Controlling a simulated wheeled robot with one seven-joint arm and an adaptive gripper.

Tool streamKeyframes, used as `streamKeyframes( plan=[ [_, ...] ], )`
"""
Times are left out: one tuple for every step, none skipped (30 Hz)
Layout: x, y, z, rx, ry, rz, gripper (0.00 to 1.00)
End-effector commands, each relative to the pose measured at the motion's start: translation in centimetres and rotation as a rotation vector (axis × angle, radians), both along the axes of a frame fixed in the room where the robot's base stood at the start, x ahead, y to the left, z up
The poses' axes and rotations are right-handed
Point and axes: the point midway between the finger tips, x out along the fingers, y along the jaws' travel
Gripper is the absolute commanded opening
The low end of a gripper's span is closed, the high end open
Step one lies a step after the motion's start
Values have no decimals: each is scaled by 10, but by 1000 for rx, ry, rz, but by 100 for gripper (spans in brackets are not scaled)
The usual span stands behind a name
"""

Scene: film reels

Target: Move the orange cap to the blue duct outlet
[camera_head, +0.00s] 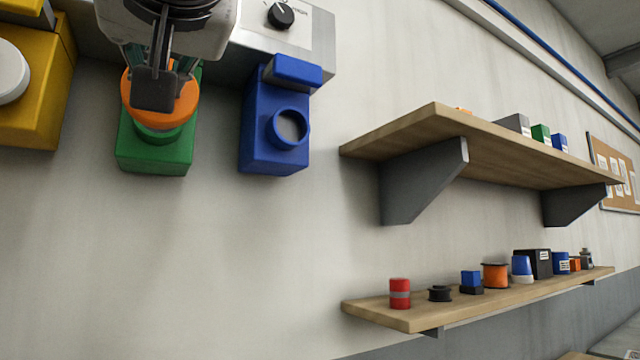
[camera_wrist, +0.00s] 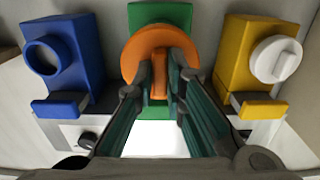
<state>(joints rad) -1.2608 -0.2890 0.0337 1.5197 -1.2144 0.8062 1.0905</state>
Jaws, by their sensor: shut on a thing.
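The orange cap (camera_head: 183,110) is at the green duct outlet (camera_head: 150,158), in front of its round opening. In the wrist view the orange cap (camera_wrist: 132,50) shows a raised grip bar between my fingers. My gripper (camera_wrist: 160,82) is shut on that bar; it also shows in the head view (camera_head: 160,85). Whether the cap still touches the green outlet's rim I cannot tell. The blue duct outlet (camera_head: 262,140) is just right of the green one, with an uncovered round opening (camera_head: 290,126). It is at the left in the wrist view (camera_wrist: 88,45).
A yellow outlet (camera_head: 40,95) with a white cap (camera_head: 10,72) is at the left. A grey panel with a black knob (camera_head: 281,15) is above the blue outlet. Wooden shelves (camera_head: 395,316) with small items are at the right. The wall below the outlets is clear.

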Motion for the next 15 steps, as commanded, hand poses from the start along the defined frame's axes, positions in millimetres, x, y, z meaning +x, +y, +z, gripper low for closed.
streamKeyframes(
  plan=[
    [0,0,0,0,0,0,4],
    [0,0,0,0,0,0,4],
    [0,0,0,0,0,0,4],
    [0,0,0,0,0,0,4],
    [0,0,1,0,0,0,4],
    [1,0,2,0,0,1,4],
    [1,-1,3,-1,1,2,4],
    [1,-1,4,-1,1,4,4],
    [1,-1,6,0,0,8,4],
    [2,-2,9,0,0,10,4],
    [2,-2,11,1,-1,15,4],
    [3,-3,14,0,0,20,4],
    [4,-3,15,-1,1,27,4],
    [4,-4,18,0,1,32,4],
    [5,-5,20,-1,1,40,4]
  ],
)
